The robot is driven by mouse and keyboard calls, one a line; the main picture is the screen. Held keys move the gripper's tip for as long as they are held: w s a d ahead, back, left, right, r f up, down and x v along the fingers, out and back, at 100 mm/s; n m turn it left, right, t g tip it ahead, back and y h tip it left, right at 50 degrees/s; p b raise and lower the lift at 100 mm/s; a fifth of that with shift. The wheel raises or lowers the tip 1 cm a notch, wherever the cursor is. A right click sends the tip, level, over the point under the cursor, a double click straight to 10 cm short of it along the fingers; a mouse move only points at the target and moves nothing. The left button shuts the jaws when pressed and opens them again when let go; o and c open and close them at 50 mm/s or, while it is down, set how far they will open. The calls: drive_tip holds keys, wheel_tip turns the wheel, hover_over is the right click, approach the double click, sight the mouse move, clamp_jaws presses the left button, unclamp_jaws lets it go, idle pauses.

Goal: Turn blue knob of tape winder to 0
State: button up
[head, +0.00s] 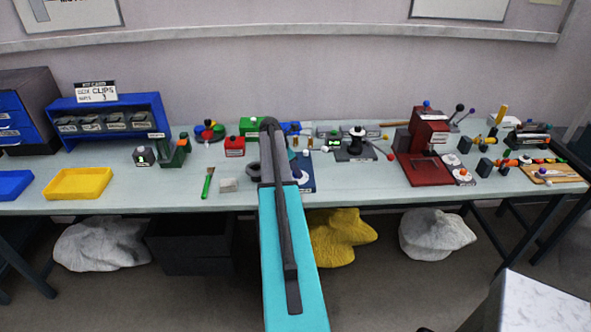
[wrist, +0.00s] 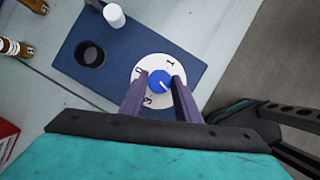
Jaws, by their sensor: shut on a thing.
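The tape winder's dark blue base plate (wrist: 120,42) fills the middle of the wrist view. On it is a white round dial (wrist: 150,60) with 0 at left, 1 at upper right and 3 at lower left. The blue knob (wrist: 156,79) sits at the dial's centre. Its white mark points to the lower right, toward my right finger, away from the 0. My gripper (wrist: 160,83) is shut on the knob, one finger on each side. The dial's lower right part is hidden by a finger. In the head view my arm hides most of the winder; part of its base (head: 307,184) shows.
A black cup (wrist: 91,55) and a white cylinder (wrist: 114,15) stand on the same plate. Brown-and-white cylindrical pieces (wrist: 14,47) are at the left. In the head view a red machine (head: 424,150) stands to the right, and a yellow tray (head: 78,184) lies at the left.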

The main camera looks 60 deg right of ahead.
drive_tip(key=shift+d+r+n+t+h+p, duration=0.1)
drive_tip(key=shift+n+t+h+p, duration=0.2)
drive_tip(key=shift+n, duration=0.55)
drive_tip(key=shift+r+n+t+p, duration=0.1)
drive_tip(key=shift+n+t, duration=0.3)
drive_tip(key=shift+n, duration=0.45)
drive_tip(key=shift+s, duration=0.1)
drive_tip(key=shift+s+n+t+p, duration=0.1)
drive_tip(key=shift+n+t+p, duration=0.25)
drive_tip(key=shift+n, duration=0.65)
drive_tip(key=shift+n+t, duration=0.35)
drive_tip(key=shift+n, duration=0.35)
drive_tip(key=shift+n+t, duration=0.8)
drive_tip(key=shift+n, duration=0.9)
